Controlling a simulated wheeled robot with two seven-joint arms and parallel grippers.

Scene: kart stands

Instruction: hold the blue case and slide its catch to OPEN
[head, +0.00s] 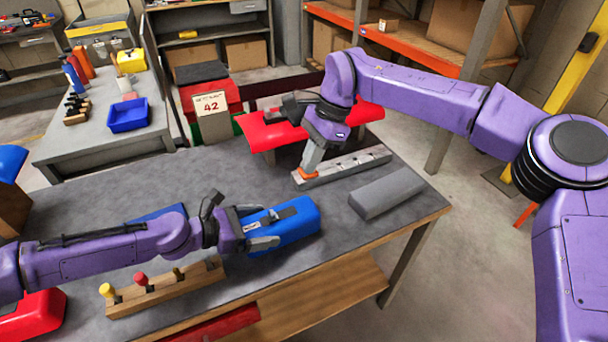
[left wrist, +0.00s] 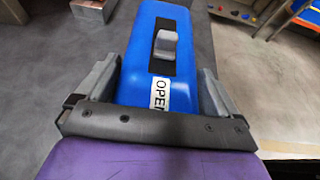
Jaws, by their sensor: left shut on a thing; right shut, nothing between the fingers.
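The blue case (head: 305,222) lies on the dark table top. My left gripper (head: 254,227) is shut on its near-left end, one finger along each side. In the left wrist view my left gripper's fingers (left wrist: 158,95) flank the blue case (left wrist: 194,70). The grey catch (left wrist: 165,45) stands up from a black slot in the case's top, apart from the white OPEN label (left wrist: 159,94), which is closer to my wrist. In the head view the catch is small. My right gripper (head: 311,160) is shut and empty, pointing down behind the case, by an orange piece at a grey rail.
The grey rail (head: 345,167) and a grey block (head: 387,194) lie behind and right of the case. A wooden rack (head: 165,288) with coloured knobs stands in front. A red winged object (head: 270,136) is behind my right gripper.

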